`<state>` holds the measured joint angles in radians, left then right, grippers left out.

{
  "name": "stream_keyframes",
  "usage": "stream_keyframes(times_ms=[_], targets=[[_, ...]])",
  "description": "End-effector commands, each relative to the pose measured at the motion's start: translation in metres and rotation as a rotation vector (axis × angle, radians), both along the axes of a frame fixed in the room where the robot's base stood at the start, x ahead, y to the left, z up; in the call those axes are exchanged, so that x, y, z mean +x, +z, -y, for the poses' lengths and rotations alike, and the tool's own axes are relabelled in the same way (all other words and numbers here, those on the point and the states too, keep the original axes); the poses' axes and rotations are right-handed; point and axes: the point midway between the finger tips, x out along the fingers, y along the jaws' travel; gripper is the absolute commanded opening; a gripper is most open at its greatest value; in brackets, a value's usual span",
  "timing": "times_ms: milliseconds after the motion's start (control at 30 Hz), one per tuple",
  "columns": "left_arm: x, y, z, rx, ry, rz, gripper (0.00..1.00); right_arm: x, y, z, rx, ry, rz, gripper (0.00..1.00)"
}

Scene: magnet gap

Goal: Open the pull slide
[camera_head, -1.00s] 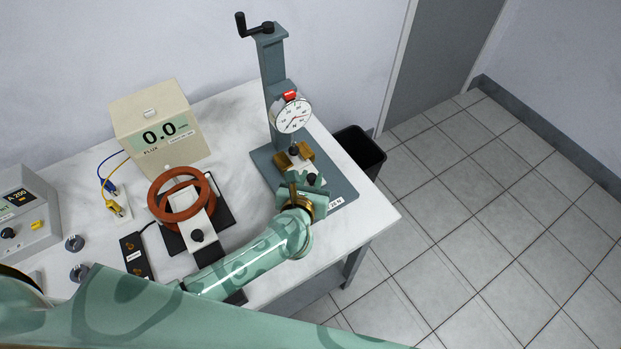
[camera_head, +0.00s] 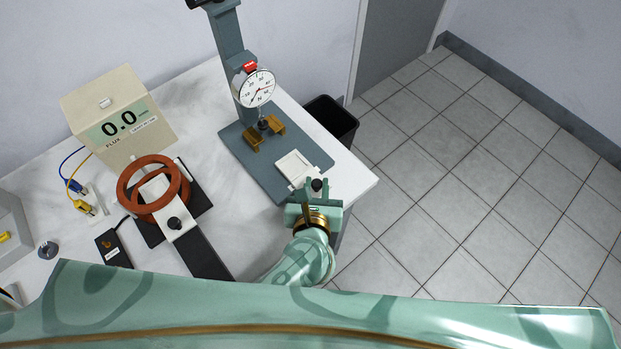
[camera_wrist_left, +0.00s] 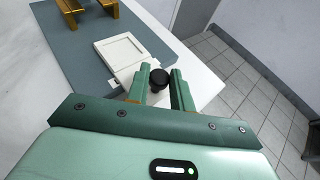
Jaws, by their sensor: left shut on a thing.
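The pull slide is a white plate (camera_head: 294,167) with a shallow square recess, on the grey base of the gauge stand. It sits clear in front of the brass brackets (camera_head: 254,138) and reaches the base's front edge. A black knob (camera_head: 317,184) stands at its near end. My left gripper (camera_head: 314,192) is shut on this knob. In the left wrist view the knob (camera_wrist_left: 159,78) shows between the two green fingers, and the plate (camera_wrist_left: 125,55) lies just beyond. My right gripper is not in view.
The gauge stand (camera_head: 229,45) carries a round dial (camera_head: 258,87). An orange coil (camera_head: 150,187) with another slide and a flux meter (camera_head: 120,118) stand to the left. A black bin (camera_head: 331,119) stands past the table's right edge. The floor at right is clear.

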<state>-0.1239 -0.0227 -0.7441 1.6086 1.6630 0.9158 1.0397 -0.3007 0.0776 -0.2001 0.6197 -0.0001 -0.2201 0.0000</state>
Motion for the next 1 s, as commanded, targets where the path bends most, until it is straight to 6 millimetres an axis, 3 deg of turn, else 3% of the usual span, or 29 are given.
stream_keyframes(times_ms=[100, 133, 200, 533, 833, 1000], targets=[[0.0, 0.0, -0.001, 0.001, 0.001, -0.001, 0.0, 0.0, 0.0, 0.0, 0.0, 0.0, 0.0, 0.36], [0.0, 0.0, -0.001, 0.001, 0.001, -0.001, 0.26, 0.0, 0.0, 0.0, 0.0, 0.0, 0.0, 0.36], [0.0, 0.0, -0.001, 0.001, 0.001, -0.001, 0.44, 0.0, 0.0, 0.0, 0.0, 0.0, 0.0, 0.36], [-0.003, 0.001, -0.001, 0.0, 0.001, -0.001, 0.44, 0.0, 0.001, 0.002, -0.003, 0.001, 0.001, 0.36], [-0.05, 0.021, -0.001, -0.001, 0.0, -0.003, 0.44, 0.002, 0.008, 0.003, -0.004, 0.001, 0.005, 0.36], [-0.066, 0.028, -0.001, 0.0, 0.001, -0.001, 0.44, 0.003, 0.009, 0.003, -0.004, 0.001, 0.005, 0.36]])
